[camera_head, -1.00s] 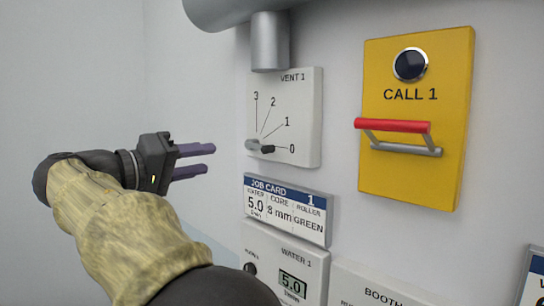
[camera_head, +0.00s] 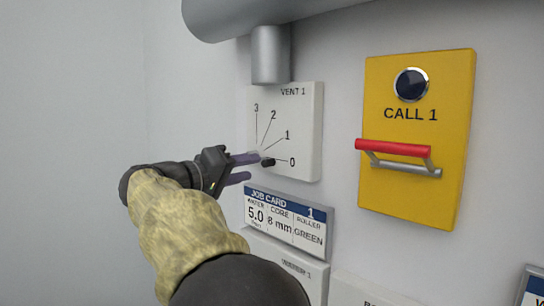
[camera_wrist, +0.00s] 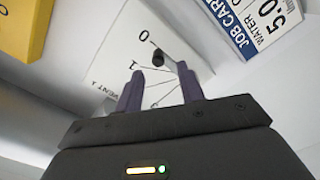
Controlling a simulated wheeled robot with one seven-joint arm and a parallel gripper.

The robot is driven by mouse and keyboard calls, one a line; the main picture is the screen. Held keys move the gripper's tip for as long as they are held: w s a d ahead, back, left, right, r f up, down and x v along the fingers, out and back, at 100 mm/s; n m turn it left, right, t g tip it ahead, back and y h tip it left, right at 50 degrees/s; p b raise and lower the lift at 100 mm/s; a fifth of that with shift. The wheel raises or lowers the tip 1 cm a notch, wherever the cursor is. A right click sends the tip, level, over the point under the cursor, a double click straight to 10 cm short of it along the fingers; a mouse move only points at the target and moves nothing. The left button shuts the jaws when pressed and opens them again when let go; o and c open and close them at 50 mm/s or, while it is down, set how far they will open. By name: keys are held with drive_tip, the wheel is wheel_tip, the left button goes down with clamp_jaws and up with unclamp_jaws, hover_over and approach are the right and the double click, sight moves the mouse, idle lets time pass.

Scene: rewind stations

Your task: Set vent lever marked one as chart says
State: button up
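The VENT 1 panel (camera_head: 303,135) is a white plate on the wall with a dial marked 0 to 3. Its lever (camera_head: 268,162) has a black tip that points at 0. My gripper (camera_head: 252,167) has its purple fingers at the lever, coming from the left. In the wrist view my gripper (camera_wrist: 160,72) is open, and the lever's black knob (camera_wrist: 158,59) shows between the fingertips. I cannot tell whether a finger touches it. The lever's pivot end is hidden by the fingers. No vent chart is readable in these views.
A grey pipe (camera_head: 270,55) comes down just above the vent panel. The job card (camera_head: 284,222) below reads 5.0, 8 mm, GREEN. The WATER 1 panel (camera_head: 297,267) is under it. A yellow CALL 1 panel (camera_head: 414,140) with a protruding red-and-grey handle (camera_head: 393,148) stands to the right.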

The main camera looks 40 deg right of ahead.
sight(262, 163)
drive_tip(key=d+p, duration=0.1)
drive_tip(key=d, duration=0.1)
drive_tip(key=d+p, duration=0.1)
drive_tip(key=d, duration=0.2)
drive_tip(key=shift+w+d+r, duration=0.1)
drive_tip(key=shift+w+r, duration=0.1)
drive_tip(key=shift+d+f, duration=0.15)
drive_tip(key=shift+d, duration=0.75)
clamp_jaws()
